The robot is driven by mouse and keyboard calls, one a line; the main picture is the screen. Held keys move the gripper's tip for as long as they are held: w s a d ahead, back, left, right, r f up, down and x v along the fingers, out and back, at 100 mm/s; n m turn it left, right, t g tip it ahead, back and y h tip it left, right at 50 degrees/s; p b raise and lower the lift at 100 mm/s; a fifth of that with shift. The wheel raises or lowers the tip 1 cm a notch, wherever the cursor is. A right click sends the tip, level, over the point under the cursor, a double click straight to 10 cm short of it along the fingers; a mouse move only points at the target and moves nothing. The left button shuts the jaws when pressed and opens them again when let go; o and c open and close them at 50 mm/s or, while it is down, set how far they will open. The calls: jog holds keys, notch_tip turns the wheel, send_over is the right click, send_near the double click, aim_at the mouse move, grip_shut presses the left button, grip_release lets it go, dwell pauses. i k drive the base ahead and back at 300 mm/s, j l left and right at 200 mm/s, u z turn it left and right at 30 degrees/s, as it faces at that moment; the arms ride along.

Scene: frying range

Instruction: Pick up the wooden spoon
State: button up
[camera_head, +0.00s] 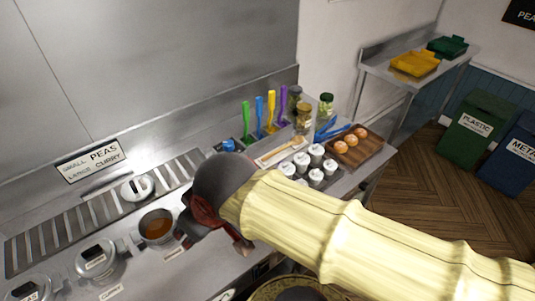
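A wooden spoon (283,149) lies on a pale board or tray on the steel counter, in front of the upright coloured-handled utensils. Its whole outline is small and hard to make out. My gripper (216,237) hangs over the front of the counter, nearer to me and to the left of the spoon, well apart from it. Its dark red fingers look spread, with nothing seen between them. My arm hides part of the counter's front edge.
White-lidded pots (314,165) stand right of the spoon, beside a wooden tray (371,153) of round orange items. Glass jars (304,117) stand behind. A pan of brown sauce (157,227) sits left of my gripper. Bins (477,123) stand at far right.

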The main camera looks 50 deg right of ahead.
aim_at(296, 139)
jog(key=k+l, duration=0.1)
jog(key=l, duration=0.5)
jog(key=l+z, duration=0.1)
jog(key=l, duration=0.5)
jog(key=k+l, duration=0.15)
jog(key=l, duration=0.5)
